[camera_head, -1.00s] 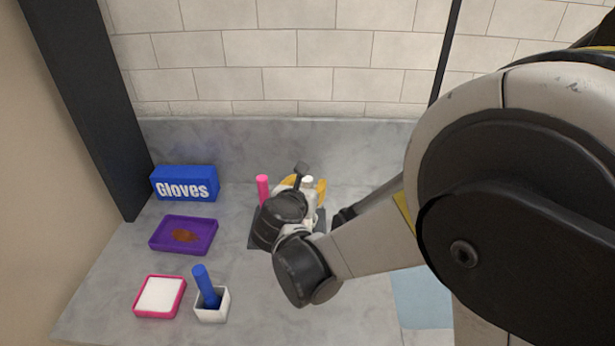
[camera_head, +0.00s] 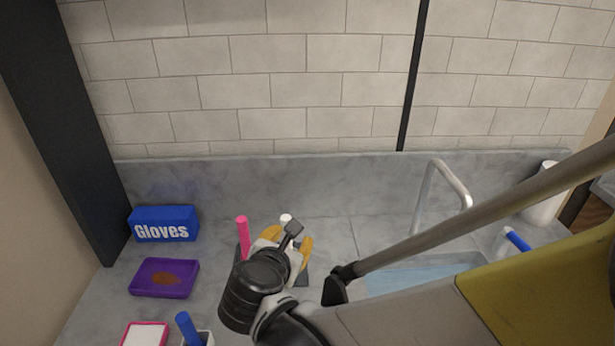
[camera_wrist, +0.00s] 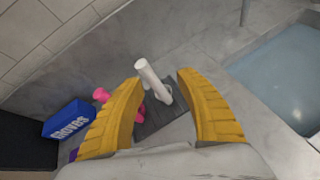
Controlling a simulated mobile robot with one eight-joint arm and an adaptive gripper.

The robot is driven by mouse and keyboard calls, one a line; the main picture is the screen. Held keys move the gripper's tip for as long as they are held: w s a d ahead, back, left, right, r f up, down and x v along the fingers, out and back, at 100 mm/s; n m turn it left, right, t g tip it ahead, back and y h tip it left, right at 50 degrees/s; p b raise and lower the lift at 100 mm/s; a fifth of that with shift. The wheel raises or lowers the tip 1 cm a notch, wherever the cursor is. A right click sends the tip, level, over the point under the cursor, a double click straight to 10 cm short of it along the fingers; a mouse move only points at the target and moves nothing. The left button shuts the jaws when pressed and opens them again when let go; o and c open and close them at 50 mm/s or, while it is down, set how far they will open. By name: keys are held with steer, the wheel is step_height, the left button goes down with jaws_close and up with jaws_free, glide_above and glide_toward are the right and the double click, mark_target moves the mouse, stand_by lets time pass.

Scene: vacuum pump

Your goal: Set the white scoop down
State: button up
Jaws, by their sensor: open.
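The white scoop (camera_wrist: 150,78) stands with its handle up on a dark grey rack or mat (camera_wrist: 160,122). Its handle leans slightly in the wrist view, and its top also shows in the head view (camera_head: 286,218). My gripper (camera_wrist: 160,80) has its two yellow fingers spread wide, one on each side of the white scoop, with clear gaps to the handle. In the head view my gripper (camera_head: 288,241) is over the rack, and my wrist hides much of the scoop's lower part. A pink scoop (camera_head: 242,236) stands just left of it.
A blue gloves box (camera_head: 163,224), a purple tray (camera_head: 164,278) with brown powder, a pink-rimmed white tray (camera_head: 145,335) and a blue-handled tool (camera_head: 187,328) in a white cup are at left. A sink (camera_head: 420,275) with a faucet (camera_head: 440,190) lies right. The backsplash (camera_head: 330,180) runs behind.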

steer(key=s+d+m+g, duration=0.3)
steer(key=d+m, duration=0.6)
steer(key=s+d+r+m+g+y, duration=0.1)
steer(key=s+d+m, duration=0.3)
steer(key=m, duration=0.6)
steer(key=s+d+m+y, duration=0.2)
steer(key=s+d+m, duration=0.3)
steer(key=s+m, duration=0.3)
steer(key=m, duration=0.3)
steer(key=shift+s+r+g, duration=0.2)
steer(key=shift+r+g, duration=0.15)
steer(key=shift+g, duration=0.05)
